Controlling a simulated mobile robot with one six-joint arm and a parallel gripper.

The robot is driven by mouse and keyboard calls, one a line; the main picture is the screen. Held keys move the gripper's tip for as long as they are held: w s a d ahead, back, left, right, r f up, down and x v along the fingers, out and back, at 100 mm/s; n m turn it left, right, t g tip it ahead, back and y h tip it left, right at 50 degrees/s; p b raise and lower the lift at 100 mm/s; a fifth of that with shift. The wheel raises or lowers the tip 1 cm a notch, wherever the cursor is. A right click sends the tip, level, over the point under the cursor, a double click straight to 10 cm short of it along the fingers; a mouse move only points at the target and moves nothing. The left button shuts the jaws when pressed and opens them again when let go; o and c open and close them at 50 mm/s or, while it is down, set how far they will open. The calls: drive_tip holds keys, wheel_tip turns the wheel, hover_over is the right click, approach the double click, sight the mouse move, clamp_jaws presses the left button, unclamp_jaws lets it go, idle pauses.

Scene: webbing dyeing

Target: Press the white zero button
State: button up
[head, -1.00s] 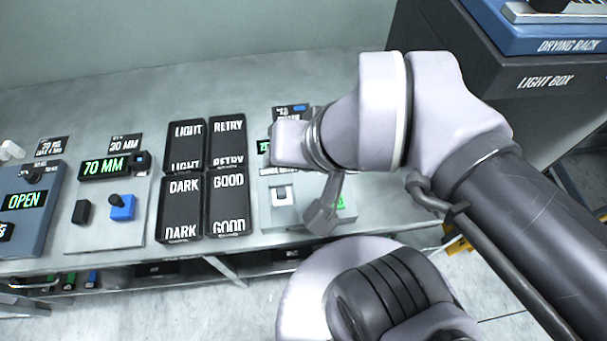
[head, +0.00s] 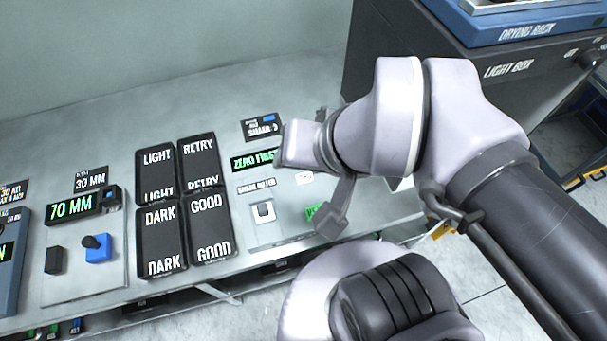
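The shade meter (head: 247,189) is a pale grey panel on the bench, with a green display (head: 254,160) reading "ZERO FIRST". A green patch (head: 313,211) shows at the panel's right. My gripper (head: 318,182) is over the panel's right side, to the right of the white button and apart from it in the picture. The gap between its fingertips does not show clearly. Nothing is visibly held. My arm hides part of the panel's right side.
Black trays marked LIGHT, RETRY, DARK and GOOD (head: 208,219) stand left of the meter. Further left is a panel reading 70 MM (head: 71,206) with a blue knob block (head: 98,248). The light box (head: 470,75) with the blue drying rack (head: 530,25) stands at the back right.

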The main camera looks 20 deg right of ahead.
clamp_jaws()
idle(1.7)
